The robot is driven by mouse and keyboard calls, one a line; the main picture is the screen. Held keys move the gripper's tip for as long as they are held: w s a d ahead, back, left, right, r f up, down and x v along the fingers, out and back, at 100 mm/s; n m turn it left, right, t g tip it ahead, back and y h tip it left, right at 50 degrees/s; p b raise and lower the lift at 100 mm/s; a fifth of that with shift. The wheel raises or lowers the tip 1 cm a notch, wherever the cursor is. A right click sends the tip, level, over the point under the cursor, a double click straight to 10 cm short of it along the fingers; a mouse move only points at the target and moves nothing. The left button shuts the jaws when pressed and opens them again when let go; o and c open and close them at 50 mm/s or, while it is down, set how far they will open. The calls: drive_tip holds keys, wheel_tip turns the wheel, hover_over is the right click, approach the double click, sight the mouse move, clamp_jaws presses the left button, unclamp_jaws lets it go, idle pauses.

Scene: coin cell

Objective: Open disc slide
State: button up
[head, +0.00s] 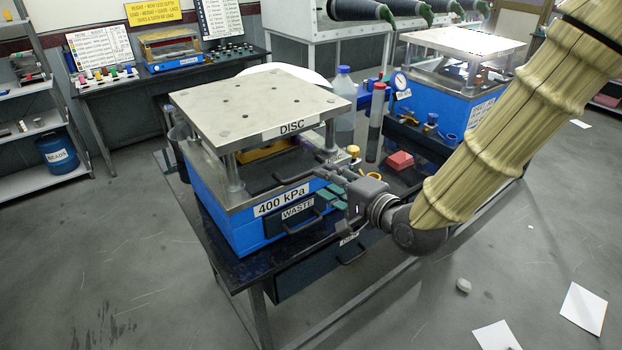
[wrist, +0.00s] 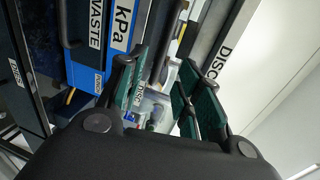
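The disc press (head: 262,105) has a metal top plate labelled DISC and a blue base labelled 400 kPa. A dark bar handle (head: 293,178) is at its front, under the top plate; I take it for the disc slide's handle. My gripper (head: 324,183) is just right of that handle. In the wrist view my gripper (wrist: 163,75) is open, its green-padded fingers apart. A dark bar (wrist: 166,38) shows beyond and between the fingertips; I cannot tell whether they touch it. The slide's body is mostly hidden under the plate.
A WASTE drawer (head: 298,212) with a handle is below, and another drawer (head: 318,268) hangs under the table. Bottles (head: 343,95), a red block (head: 400,160) and small yellow items stand to the right. A second press (head: 455,75) is behind.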

sight(312, 173)
drive_tip(key=shift+p+x, duration=1.05)
drive_tip(key=shift+x, duration=2.85)
drive_tip(key=shift+c, duration=0.2)
clamp_jaws()
